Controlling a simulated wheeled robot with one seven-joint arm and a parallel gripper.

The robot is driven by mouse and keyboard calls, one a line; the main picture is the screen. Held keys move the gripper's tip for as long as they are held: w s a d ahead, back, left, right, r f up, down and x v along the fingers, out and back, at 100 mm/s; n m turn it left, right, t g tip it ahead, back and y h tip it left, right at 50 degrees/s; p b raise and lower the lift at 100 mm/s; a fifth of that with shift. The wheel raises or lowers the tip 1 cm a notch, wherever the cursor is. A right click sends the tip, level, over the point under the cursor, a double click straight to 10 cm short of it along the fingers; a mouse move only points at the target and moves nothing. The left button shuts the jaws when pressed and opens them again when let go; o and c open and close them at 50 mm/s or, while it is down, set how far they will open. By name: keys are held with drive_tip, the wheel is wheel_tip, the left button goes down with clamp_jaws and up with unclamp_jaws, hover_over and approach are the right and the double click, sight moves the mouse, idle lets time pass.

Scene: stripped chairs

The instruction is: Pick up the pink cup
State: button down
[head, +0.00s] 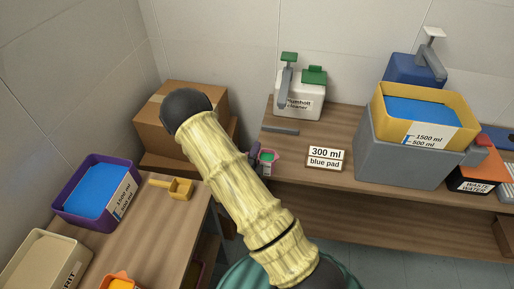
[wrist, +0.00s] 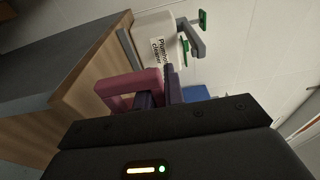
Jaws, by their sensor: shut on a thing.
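In the wrist view the cup's pink handle (wrist: 128,84) sticks out left of the fingers (wrist: 160,90), which are closed on the cup. Most of the cup's body is hidden there. I cannot tell whether its base touches the bench.
A white cleaner jug (head: 299,98) with a pump stands behind the cup. A "300 ml blue pad" sign (head: 325,158) lies to its right. A grey bin (head: 390,155) carries a yellow tub (head: 456,110). A purple tub (head: 126,204) and a yellow scoop (head: 172,188) are on the left bench.

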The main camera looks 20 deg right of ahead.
drive_tip(key=shift+s+a, duration=0.2)
drive_tip(key=shift+s, duration=0.05)
idle(2.2)
drive_tip(key=c, duration=2)
unclamp_jaws()
drive_tip(key=shift+c, duration=0.2)
clamp_jaws()
